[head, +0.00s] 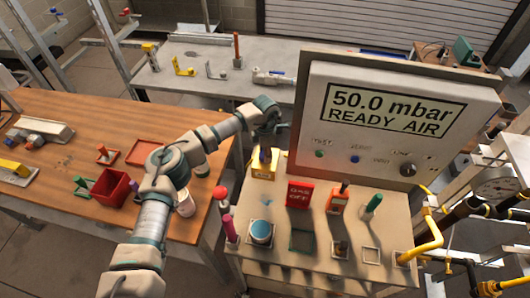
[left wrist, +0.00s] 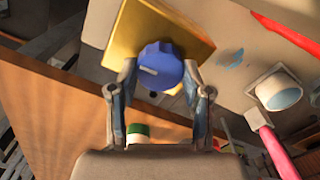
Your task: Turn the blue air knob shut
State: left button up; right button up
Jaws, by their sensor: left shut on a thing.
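The blue air knob (left wrist: 158,66) sits on a yellow block (left wrist: 180,28), with a pale line on its face, in the left wrist view. The fingers of my left gripper (left wrist: 160,82) are on either side of the knob and shut on it. In the head view, my left gripper (head: 267,128) reaches over the same yellow block (head: 265,162) at the back left of the grey console; the knob is hard to make out there. My right gripper is in neither view.
The upright panel (head: 395,120) beside my gripper reads "50.0 mbar READY AIR". A red "GAS OFF" block (head: 299,196), an orange block (head: 337,203) and a blue-topped cup (head: 261,232) stand on the console. A wooden table (head: 75,205) holds a red bin (head: 112,187).

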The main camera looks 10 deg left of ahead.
pick_arm(q)
jog(key=o, duration=0.8)
jog(key=shift+c, duration=0.2)
jog(key=o, duration=0.4)
jog(key=shift+w, duration=0.15)
jog(key=shift+d+f, duration=0.1)
notch_tip(320, 180, up, 12)
jog(key=shift+f, duration=0.1)
